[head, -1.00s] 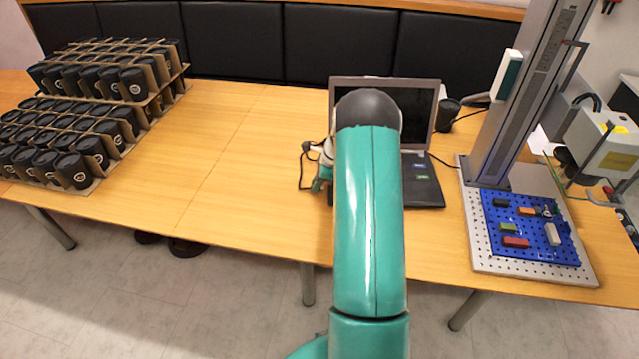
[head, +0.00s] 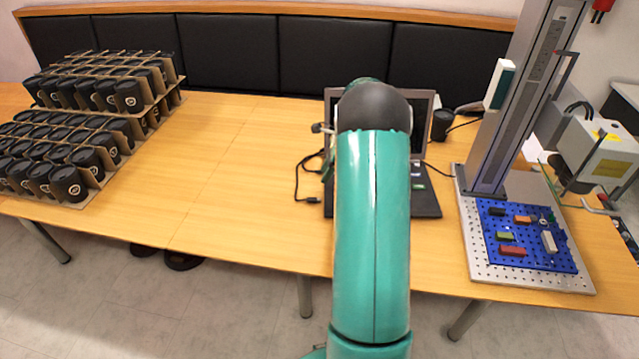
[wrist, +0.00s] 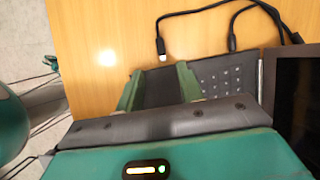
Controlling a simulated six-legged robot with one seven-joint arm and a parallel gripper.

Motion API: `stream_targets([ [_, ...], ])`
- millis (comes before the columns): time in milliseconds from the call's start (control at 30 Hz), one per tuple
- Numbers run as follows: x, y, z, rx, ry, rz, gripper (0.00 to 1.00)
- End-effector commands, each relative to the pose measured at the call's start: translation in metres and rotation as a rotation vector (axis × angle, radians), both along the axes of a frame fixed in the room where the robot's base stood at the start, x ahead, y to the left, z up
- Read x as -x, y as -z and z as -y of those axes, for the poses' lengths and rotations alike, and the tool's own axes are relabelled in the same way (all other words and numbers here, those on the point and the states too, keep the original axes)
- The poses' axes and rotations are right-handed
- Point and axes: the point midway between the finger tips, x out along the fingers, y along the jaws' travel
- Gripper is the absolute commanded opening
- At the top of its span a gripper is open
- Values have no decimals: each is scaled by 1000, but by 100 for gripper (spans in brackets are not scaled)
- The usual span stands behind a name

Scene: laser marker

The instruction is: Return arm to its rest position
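My green arm (head: 372,230) stands upright in the middle of the head view and hides most of my gripper there. In the wrist view two green fingers of my gripper (wrist: 158,85) are apart, and I see nothing held between them. They are over the dark laptop base, with part of the keyboard (wrist: 220,80) to the right of the fingers. The open laptop (head: 425,195) stands on the table behind my arm, partly hidden by it.
Stacked black cups in cardboard carriers (head: 95,95) fill the table's left. A laser marker column (head: 515,100) stands right, with a blue pegboard (head: 525,238) holding small coloured blocks. A black cable (head: 300,185) lies beside the laptop. The wooden table (head: 230,180) is clear left of it.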

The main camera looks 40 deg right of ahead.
Motion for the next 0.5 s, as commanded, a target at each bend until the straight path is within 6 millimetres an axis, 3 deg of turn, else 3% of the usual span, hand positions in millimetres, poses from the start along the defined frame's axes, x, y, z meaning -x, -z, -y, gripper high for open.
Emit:
stream_targets([
  [200,6,-23,7,0,0,0,37],
  [500,7,-26,8,-1,0,0,37],
])
